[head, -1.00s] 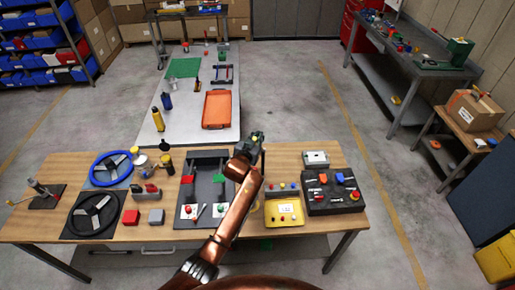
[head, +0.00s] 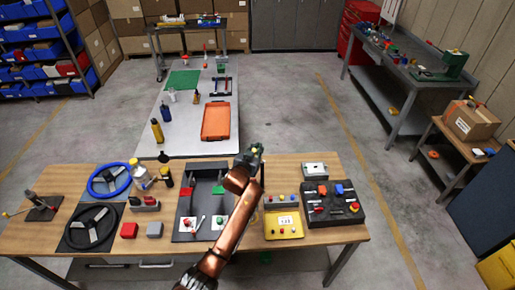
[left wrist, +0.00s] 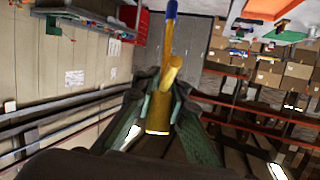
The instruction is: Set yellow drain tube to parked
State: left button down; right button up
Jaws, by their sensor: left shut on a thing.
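In the left wrist view the yellow drain tube (left wrist: 159,112) sits between the two fingers of my left gripper (left wrist: 160,125), which is shut on it. A thinner yellow piece with a blue tip (left wrist: 171,10) reaches up beyond the fingers; I cannot tell how it joins the tube. In the head view my left gripper (head: 252,156) is over the far edge of the wooden table, right of the dark grey tray-like stand (head: 206,177). A small yellow spot shows at its tip; the rest of the tube is hidden. My right gripper is not in view.
A grey table with an orange tray (head: 216,121) stands behind.

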pick_arm(q)
jog(key=c, duration=2.4)
grip_release()
jog(key=shift+a+f, duration=0.1)
jog(key=shift+f, duration=0.5)
jog(key=o, duration=0.3)
jog(key=shift+w, duration=0.25)
jog(key=shift+o, duration=1.1)
jog(key=shift+s+r, duration=0.15)
jog(key=shift+r, duration=0.15)
jog(key=v, duration=1.2)
jog(key=shift+c, duration=0.5)
